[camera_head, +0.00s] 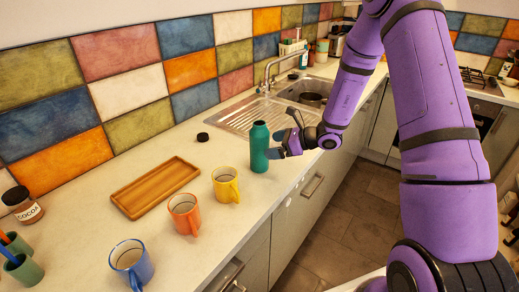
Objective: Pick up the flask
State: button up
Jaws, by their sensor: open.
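The flask (259,149) is a teal-green bottle with a dark open top. It stands upright on the pale counter, in front of the sink's drainer. My gripper (279,145) is open at the right side of the flask, at about its mid to upper height. One finger appears to overlap the flask's right edge. I cannot tell whether it touches the flask. My purple arm reaches in from the right.
A yellow mug (226,186), an orange mug (185,215) and a blue mug (131,264) stand to the left along the counter. A wooden tray (129,208) lies behind them. A small black lid (203,137) lies behind the flask. The metal sink (240,115) is beyond.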

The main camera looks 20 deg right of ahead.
aim_at(265, 138)
jog(key=x, duration=0.4)
jog(key=shift+a, duration=0.15)
jog(key=c, duration=1.5)
jog(key=shift+r, duration=1.5)
jog(key=shift+s+r, duration=0.1)
jog(key=shift+r, duration=0.25)
jog(key=s+d, duration=0.2)
jog(key=s, duration=0.2)
jog(key=s+d, duration=0.2)
jog(key=s, duration=0.3)
jog(key=s+d+r, duration=0.1)
jog(key=s+d, duration=0.2)
jog(key=s, duration=0.2)
jog(key=shift+r, duration=0.1)
